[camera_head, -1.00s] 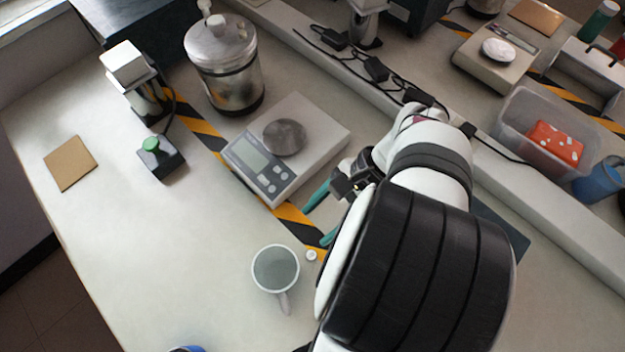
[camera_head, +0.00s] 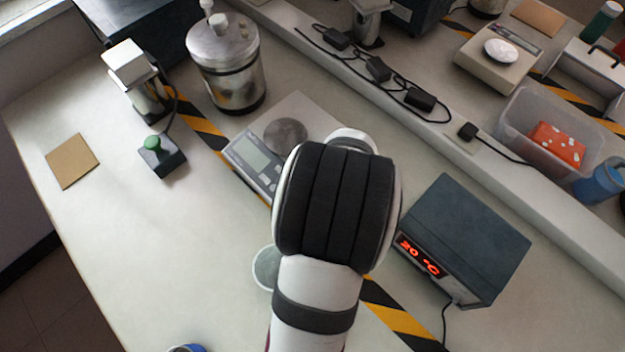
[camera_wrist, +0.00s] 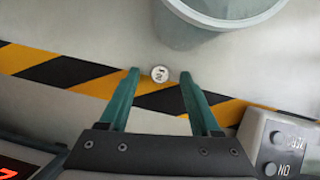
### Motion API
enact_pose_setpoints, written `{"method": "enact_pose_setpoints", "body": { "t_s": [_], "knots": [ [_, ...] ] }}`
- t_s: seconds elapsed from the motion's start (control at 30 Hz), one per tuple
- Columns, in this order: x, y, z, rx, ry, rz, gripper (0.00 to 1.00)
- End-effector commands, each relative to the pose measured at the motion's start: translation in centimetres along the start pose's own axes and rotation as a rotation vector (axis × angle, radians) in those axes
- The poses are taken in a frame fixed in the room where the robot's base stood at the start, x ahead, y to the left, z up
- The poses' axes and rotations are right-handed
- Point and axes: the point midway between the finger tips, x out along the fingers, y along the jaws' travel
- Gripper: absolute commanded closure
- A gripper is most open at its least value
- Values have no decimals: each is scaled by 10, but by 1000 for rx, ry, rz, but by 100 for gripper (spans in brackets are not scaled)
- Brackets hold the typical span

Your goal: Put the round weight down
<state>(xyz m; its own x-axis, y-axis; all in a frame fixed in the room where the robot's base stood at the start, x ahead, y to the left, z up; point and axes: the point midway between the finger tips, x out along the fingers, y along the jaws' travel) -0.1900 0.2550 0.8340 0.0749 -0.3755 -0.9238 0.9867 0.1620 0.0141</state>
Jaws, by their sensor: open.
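The round weight (camera_wrist: 160,74) is a small pale metal disc with dark markings. In the wrist view it lies on the bench at the edge of the yellow-and-black tape, close to the cup. My gripper (camera_wrist: 160,76) has two teal fingers spread apart, one on each side of the weight. A gap shows between the weight and each fingertip, so nothing is held. In the head view my arm hides the weight and the fingers.
A grey cup (camera_wrist: 218,22) stands just beyond the weight; it is partly hidden in the head view (camera_head: 264,268). A scale (camera_head: 302,107) stands behind my arm. A heater box (camera_head: 470,235) reading 20 °C is on the right. The bench at left is mostly clear.

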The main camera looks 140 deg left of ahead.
Motion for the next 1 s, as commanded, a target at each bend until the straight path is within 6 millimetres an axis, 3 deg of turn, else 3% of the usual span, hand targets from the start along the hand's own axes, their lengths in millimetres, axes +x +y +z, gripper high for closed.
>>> {"method": "enact_pose_setpoints", "body": {
  "t_s": [0.17, 0.53, 0.87, 1.0],
  "knots": [
    [0, 0, 0, 0, 0, 0, 36],
    [0, 0, 0, 0, 1, -1, 100],
    [-1, 0, 0, 0, 1, -1, 100],
    [-22, 0, 7, -1, 5, -2, 100]
  ]
}}
